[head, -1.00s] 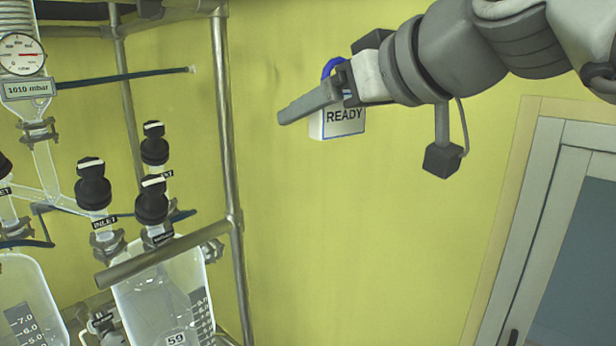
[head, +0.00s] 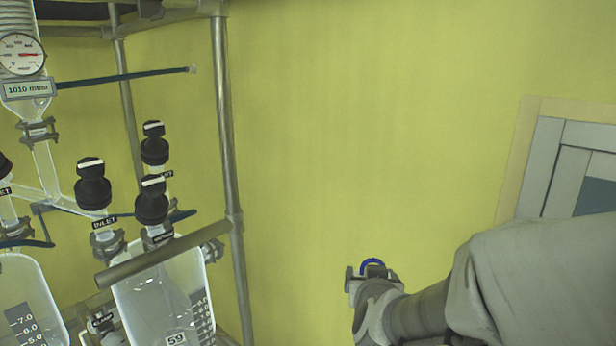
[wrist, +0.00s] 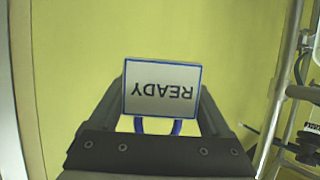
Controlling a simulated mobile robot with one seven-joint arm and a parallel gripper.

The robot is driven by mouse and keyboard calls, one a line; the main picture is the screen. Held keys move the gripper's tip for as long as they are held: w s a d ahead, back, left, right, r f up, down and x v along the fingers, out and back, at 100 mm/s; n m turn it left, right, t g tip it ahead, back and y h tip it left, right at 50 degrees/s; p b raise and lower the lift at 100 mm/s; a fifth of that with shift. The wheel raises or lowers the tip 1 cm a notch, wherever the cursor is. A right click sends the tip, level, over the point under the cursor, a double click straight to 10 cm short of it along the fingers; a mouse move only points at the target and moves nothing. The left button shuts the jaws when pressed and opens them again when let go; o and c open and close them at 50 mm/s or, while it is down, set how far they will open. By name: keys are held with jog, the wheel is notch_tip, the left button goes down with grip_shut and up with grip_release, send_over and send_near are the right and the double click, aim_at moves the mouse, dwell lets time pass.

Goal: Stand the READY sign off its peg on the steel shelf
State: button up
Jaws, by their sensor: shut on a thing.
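The READY sign (wrist: 161,88) is a white plate with a blue border and a blue loop. In the wrist view it sits between the fingers of my gripper (wrist: 162,105), its lettering upside down and its loop toward the palm. My gripper is shut on it. In the head view my gripper (head: 368,275) is low, right of the metal frame, with only the blue loop (head: 372,263) of the sign showing. The plate is hidden there behind the gripper. The sign is off any peg. I cannot make out the steel shelf in these views.
A metal pipe frame (head: 228,150) with glass reactor vessels (head: 165,295), black-capped valves (head: 152,200) and a pressure gauge (head: 20,54) stands at the left. A blue-black rod (head: 125,76) sticks out toward the right. A door (head: 570,165) is at the right. The yellow wall between is clear.

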notch_tip(320, 180, down, 7)
jog(key=w+d+m+h, duration=0.1)
jog(key=w+d+h, duration=0.1)
jog(key=shift+w+m, duration=0.2)
jog(key=shift+m, duration=0.2)
jog(key=shift+d+f, duration=0.1)
